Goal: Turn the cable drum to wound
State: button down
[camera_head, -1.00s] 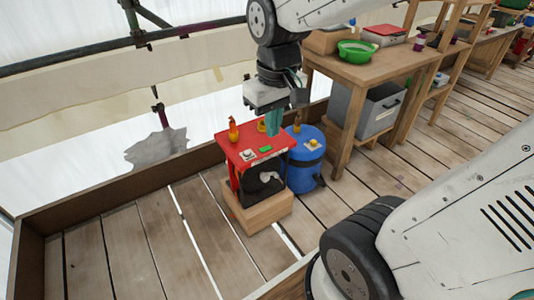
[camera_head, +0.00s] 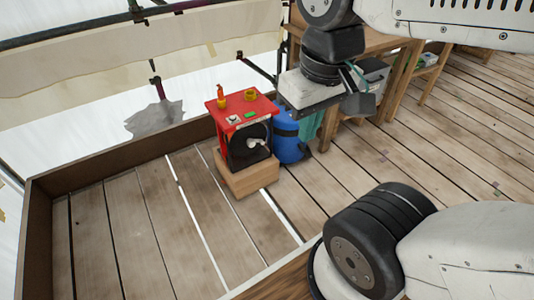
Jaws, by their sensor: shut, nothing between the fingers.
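The cable drum (camera_head: 241,152) is a dark drum set in a red-topped frame (camera_head: 221,117), which stands on a wooden block. A pale crank handle (camera_head: 256,142) sticks out of its front face. My gripper (camera_head: 309,126) is to the right of the drum and in front of the blue barrel, apart from the handle. Its teal fingers are partly hidden behind the grey gripper body, shut and empty. I cannot read any wound mark on the drum.
An orange bottle (camera_head: 221,97), a yellow cup (camera_head: 250,94) and a green button (camera_head: 250,115) are on the red top. A blue barrel (camera_head: 289,143) stands close behind on the right. A wooden edge board (camera_head: 130,152) runs behind. Floorboards at left and front are clear.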

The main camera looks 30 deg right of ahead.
aim_at(245, 142)
jog(key=z, duration=0.25)
jog(key=i, duration=0.75)
jog(key=z, duration=0.7)
jog(key=i, duration=0.4)
jog(key=z, duration=0.2)
